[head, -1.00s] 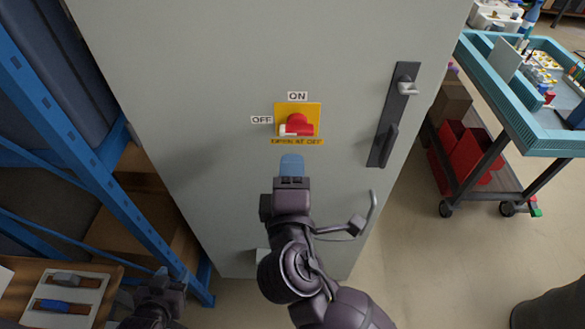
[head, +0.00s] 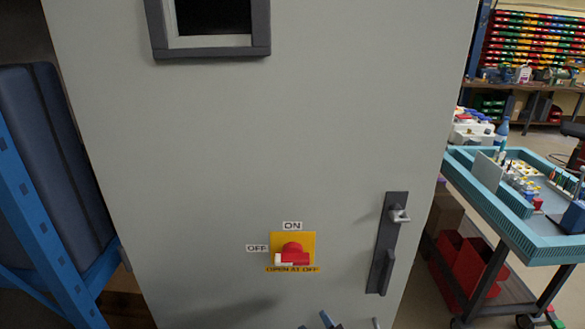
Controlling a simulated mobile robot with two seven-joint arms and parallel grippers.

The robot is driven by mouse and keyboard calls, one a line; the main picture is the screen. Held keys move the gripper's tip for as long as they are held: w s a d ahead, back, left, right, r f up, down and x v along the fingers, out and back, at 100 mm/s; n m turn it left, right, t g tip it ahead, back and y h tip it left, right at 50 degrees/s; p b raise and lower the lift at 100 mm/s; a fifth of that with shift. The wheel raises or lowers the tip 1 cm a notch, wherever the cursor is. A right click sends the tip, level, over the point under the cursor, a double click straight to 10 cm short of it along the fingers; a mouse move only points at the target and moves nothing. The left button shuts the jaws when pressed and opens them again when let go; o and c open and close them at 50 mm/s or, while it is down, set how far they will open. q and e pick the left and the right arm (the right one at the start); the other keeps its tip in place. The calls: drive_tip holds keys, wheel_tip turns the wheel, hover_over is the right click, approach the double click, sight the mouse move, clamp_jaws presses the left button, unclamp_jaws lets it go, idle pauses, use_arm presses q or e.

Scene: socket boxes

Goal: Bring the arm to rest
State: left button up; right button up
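A grey cabinet door (head: 180,150) fills the middle of the head view and looks shut. On it is a yellow switch plate (head: 308,242) with a red rotary knob (head: 292,252). The knob's pale end is at the left, on the side of the OFF label (head: 257,248); the ON label (head: 292,226) is above. The dark door handle (head: 384,245) is to the right. Only small blue and dark tips of my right gripper (head: 322,321) show at the bottom edge, below the switch and apart from it; the rest is cut off. My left gripper is out of view.
A blue rack (head: 40,225) stands close on the left. A teal-topped cart (head: 535,245) with small parts and red bins (head: 462,262) stands on the right. Shelves of coloured bins (head: 535,45) are behind it.

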drive_tip(key=s+d+f+m+g+h, duration=0.1)
drive_tip(key=s+d+f+m, duration=0.1)
drive_tip(key=s+d+f, duration=0.2)
drive_tip(key=s+d+f+m+g+h, duration=0.1)
drive_tip(key=s+d+f+m+h, duration=0.1)
drive_tip(key=d+f, duration=0.5)
drive_tip(key=s+d+f+m+g+h, duration=0.1)
drive_tip(key=s+d+f+m, duration=0.3)
drive_tip(key=d, duration=0.8)
drive_tip(key=s+f, duration=0.1)
drive_tip(key=s, duration=0.1)
drive_tip(key=shift+s+f+b, duration=0.3)
drive_tip(key=shift+f+b, duration=0.05)
